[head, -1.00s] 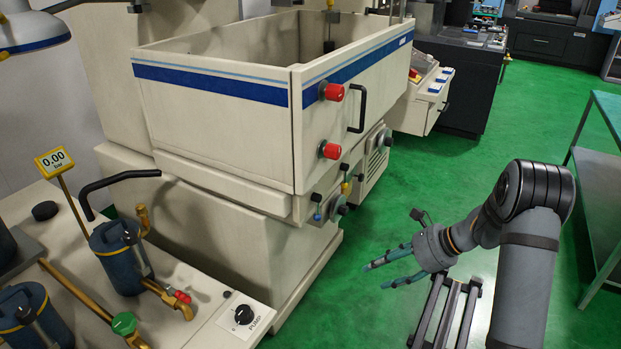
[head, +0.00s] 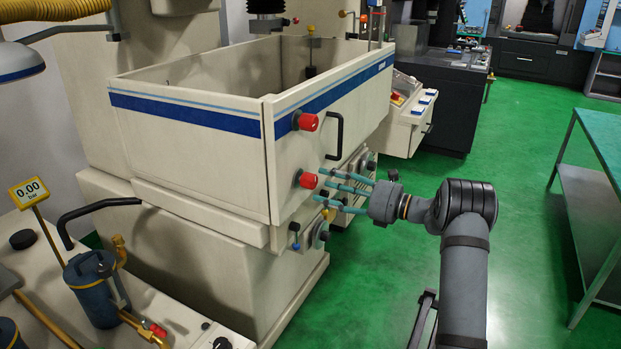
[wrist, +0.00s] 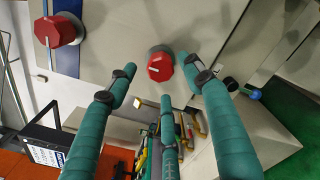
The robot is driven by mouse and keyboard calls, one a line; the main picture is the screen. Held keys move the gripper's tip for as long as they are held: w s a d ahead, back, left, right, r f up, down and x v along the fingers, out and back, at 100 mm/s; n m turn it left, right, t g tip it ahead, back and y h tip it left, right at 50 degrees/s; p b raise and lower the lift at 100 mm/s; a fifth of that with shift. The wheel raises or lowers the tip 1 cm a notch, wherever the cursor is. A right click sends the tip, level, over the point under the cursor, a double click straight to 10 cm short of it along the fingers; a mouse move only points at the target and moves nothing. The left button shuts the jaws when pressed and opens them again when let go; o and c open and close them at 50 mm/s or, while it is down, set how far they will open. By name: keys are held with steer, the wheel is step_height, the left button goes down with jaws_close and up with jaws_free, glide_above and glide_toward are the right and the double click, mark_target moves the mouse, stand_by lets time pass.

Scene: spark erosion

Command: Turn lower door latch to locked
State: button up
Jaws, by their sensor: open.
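The lower door latch (head: 307,180) is a red knob on a dark base on the front of the cream tank door. In the wrist view the lower latch (wrist: 160,67) shows a short pale mark on its face. My gripper (head: 320,186) is open, its teal fingers pointing left at this latch. In the wrist view the three fingers of my gripper (wrist: 160,76) spread around the line to the knob, with nothing held. I cannot tell whether any fingertip touches it. The similar upper latch (head: 307,122) sits above; it also shows in the wrist view (wrist: 60,30).
A black door handle (head: 335,137) stands out right of the latches. Below are small blue and yellow valves (head: 294,232) and a round fitting (head: 319,236). A green-topped table (head: 600,140) stands at the right. Green floor between is open.

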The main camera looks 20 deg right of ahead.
mark_target(315, 182)
steer(key=p+x, duration=0.1)
steer(key=x, duration=0.4)
steer(key=shift+w+a, duration=0.15)
steer(key=c, duration=0.3)
steer(key=c, duration=0.8)
steer(key=shift+c, duration=0.2)
